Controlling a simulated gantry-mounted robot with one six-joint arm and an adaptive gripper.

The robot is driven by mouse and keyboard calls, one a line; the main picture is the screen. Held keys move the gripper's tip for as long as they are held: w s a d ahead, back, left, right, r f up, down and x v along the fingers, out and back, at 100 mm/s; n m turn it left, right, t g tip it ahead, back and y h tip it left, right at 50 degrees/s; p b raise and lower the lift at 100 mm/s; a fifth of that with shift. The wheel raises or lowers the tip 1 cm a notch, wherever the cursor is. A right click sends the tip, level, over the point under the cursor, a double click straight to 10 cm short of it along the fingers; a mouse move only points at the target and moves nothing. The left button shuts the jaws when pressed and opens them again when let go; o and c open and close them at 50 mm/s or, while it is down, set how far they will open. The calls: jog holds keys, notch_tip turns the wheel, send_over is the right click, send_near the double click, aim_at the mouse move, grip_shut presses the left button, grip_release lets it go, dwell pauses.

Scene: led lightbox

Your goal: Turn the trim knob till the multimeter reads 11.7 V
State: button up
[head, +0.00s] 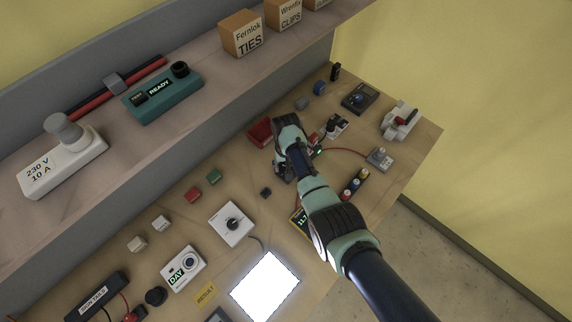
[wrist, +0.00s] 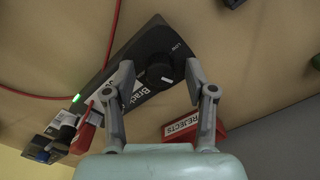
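The trim knob (wrist: 158,74) is black and round with a white pointer mark, on a black supply box in the wrist view. My gripper (wrist: 160,70) is open, with one finger on each side of the knob. A gap shows at the left finger; whether the right finger touches the knob I cannot tell. In the head view my gripper (head: 284,172) covers most of the box and the knob is hidden. The yellow-edged multimeter (head: 299,222) lies beside my forearm, which hides most of its display. Only a leading "11" shows, so the full reading cannot be told.
A red REJECTS bin (wrist: 196,128) is close to the right finger; it also shows in the head view (head: 260,132). A red lead (head: 345,151) runs from the box to a grey unit (head: 379,159). A battery holder (head: 354,184) lies right of my arm. A shelf (head: 205,98) overhangs the bench.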

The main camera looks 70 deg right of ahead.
notch_tip(320, 180, up, 12)
dwell(0.5)
dwell(0.5)
jog(key=w+a+r+n+t+h+p, duration=0.1)
jog(key=w+a+r+n+t+p, duration=0.2)
jog(key=w+a+r, duration=0.45)
jog(key=w+a+r+n+t+h+p, duration=0.25)
jog(key=w+a+r+p, duration=0.2)
jog(key=a, duration=0.65)
jog(key=s+a+r+n+t+y+p, duration=0.1)
jog(key=s+a+r+n+t+p, duration=0.1)
jog(key=a+r, duration=0.7)
jog(key=s+a+r+n+t+y+p, duration=0.2)
jog(key=a+r+n+t, duration=0.2)
jog(key=a+r, duration=0.6)
jog(key=a+t, duration=0.1)
jog(key=a, duration=0.3)
jog(key=shift+s, duration=0.4)
jog(key=shift+a+n+y, duration=0.1)
jog(key=shift+n+y, duration=0.15)
